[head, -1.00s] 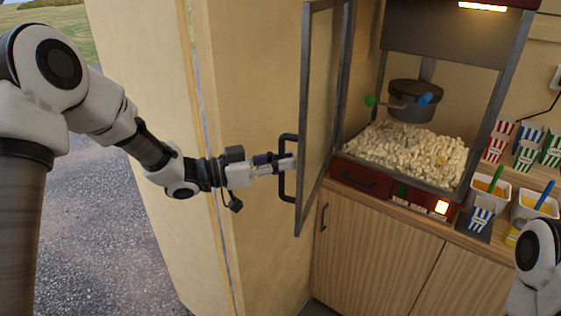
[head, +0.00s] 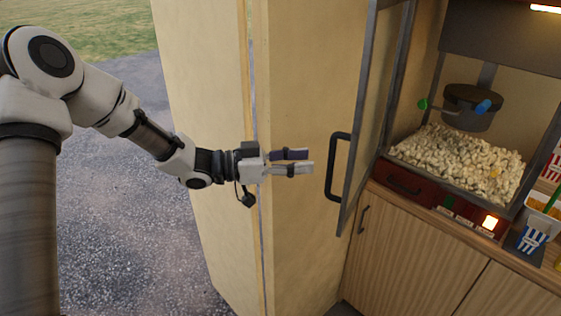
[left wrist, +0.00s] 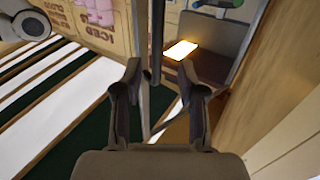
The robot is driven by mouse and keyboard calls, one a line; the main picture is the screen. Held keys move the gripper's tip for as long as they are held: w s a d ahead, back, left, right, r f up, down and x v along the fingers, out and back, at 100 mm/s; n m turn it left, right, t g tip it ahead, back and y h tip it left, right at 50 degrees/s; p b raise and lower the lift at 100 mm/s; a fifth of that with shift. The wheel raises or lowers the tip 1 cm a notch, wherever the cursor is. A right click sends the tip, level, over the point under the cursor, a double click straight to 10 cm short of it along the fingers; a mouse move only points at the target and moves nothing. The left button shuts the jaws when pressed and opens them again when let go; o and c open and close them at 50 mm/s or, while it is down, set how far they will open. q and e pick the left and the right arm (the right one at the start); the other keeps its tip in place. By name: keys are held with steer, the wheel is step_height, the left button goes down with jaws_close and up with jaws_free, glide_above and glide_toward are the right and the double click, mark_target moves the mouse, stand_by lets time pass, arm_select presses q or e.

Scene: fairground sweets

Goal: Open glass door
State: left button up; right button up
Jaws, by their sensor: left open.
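The glass door (head: 375,110) of the popcorn machine has a dark metal frame. It stands swung wide open, out from the machine's front, and I see it nearly edge-on. Its dark bar handle (head: 338,165) points left. My left gripper (head: 310,161) is open and empty, just left of the handle with a small gap. In the left wrist view, the open fingers (left wrist: 160,75) show with the dark handle bar (left wrist: 157,40) upright beyond them. My right gripper is out of view.
The popcorn machine (head: 403,184) with popcorn (head: 460,160) and a kettle (head: 468,108) sits on a wooden cabinet (head: 420,240) at right. A cream wall panel (head: 300,230) is close behind my left gripper.

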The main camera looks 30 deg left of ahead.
arm_select(q)
steer(key=v, duration=0.5)
steer(key=shift+s+a, duration=0.15)
